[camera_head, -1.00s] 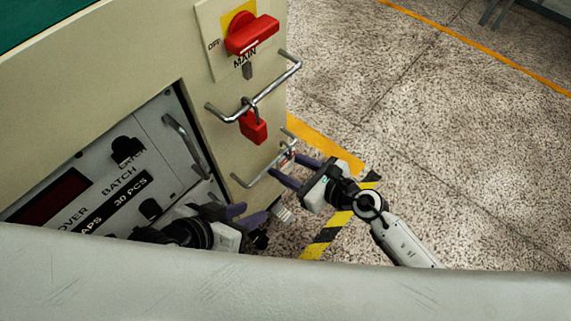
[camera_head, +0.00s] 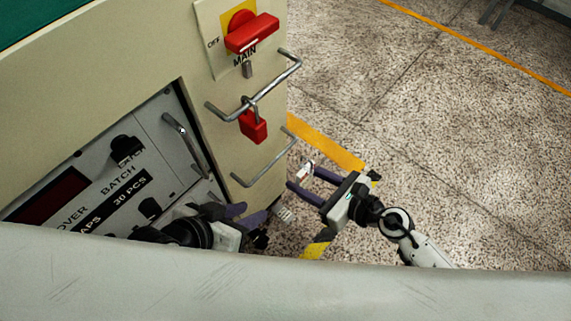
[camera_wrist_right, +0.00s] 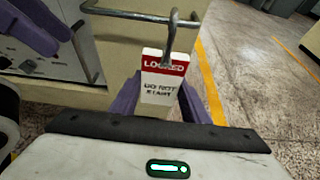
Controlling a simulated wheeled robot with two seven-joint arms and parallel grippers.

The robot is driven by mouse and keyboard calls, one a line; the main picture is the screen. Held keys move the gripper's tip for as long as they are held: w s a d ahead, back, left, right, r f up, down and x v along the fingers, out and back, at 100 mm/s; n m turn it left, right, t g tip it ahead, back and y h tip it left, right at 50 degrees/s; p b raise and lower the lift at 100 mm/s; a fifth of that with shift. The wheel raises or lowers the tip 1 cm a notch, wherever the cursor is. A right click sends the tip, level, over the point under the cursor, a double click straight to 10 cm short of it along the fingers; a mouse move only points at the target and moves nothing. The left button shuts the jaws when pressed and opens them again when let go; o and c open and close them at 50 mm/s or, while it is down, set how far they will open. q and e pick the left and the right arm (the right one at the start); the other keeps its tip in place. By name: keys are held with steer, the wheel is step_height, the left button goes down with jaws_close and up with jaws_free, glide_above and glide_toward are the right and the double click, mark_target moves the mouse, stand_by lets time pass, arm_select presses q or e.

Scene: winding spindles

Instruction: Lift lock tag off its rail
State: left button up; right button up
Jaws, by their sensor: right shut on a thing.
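The lock tag (camera_wrist_right: 163,78) is a white card with a red "LOCKED" band and a grey hook on top. My right gripper (camera_head: 303,178) is shut on it, with one purple finger on each side. In the head view the tag (camera_head: 306,171) is small and stands to the right of the lower rail (camera_head: 263,163), with a visible gap. In the right wrist view its hook overlaps the rail (camera_wrist_right: 130,14) in the picture. My left gripper (camera_head: 248,212) is low by the cabinet, its fingers apart and nothing seen between them.
A red padlock (camera_head: 253,126) hangs on the upper rail (camera_head: 262,92), below the red main switch (camera_head: 251,34). A bar handle (camera_head: 184,143) sits on the grey panel at left. A white ribbed piece (camera_head: 284,214) is near my left gripper. Open floor (camera_head: 440,140) lies to the right.

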steer(key=shift+s+d, duration=0.25)
steer(key=shift+d, duration=0.15)
steer(key=v, duration=0.8)
steer(key=shift+s+d, duration=0.2)
stand_by(0.4)
